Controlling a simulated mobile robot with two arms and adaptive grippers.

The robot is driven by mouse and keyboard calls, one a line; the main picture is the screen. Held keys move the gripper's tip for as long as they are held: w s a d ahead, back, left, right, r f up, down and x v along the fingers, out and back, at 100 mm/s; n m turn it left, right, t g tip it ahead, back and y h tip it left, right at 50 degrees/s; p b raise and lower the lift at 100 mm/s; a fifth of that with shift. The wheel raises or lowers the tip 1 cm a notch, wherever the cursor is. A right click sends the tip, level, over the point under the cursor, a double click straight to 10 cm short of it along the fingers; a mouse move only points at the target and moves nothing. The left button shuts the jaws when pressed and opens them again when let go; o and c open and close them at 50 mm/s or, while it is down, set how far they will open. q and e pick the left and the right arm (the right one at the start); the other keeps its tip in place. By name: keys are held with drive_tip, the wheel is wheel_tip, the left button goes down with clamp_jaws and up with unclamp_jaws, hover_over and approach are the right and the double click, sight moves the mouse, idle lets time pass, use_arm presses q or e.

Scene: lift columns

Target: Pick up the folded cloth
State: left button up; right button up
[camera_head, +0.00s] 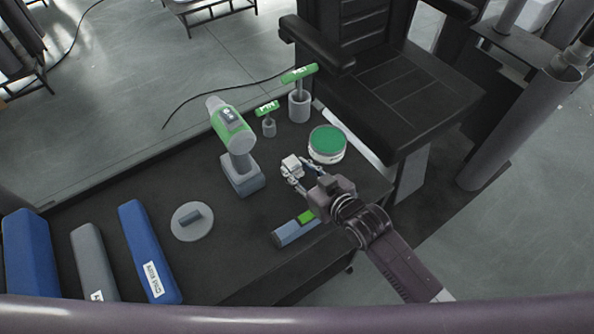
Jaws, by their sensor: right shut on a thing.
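A small, pale, block-like thing, which looks like the folded cloth (291,163), is between the fingertips of my right gripper (298,173). The gripper is shut on it, and the fingers hide part of its sides. They are over the right part of the dark table (235,269). I cannot tell whether the cloth touches the tabletop. My left gripper is not in view.
A round green-topped tin (327,144) stands just beyond the gripper. Left of it are a green and grey drill (232,135) and two green-handled tools (299,75) (267,108). A grey block with a green patch (297,229) lies nearer. A black chair (400,85) borders the table.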

sight(297, 169)
wheel_tip(297, 169, up, 19)
idle(0.4)
drive_tip(key=o, duration=0.5)
drive_tip(key=c, duration=0.4)
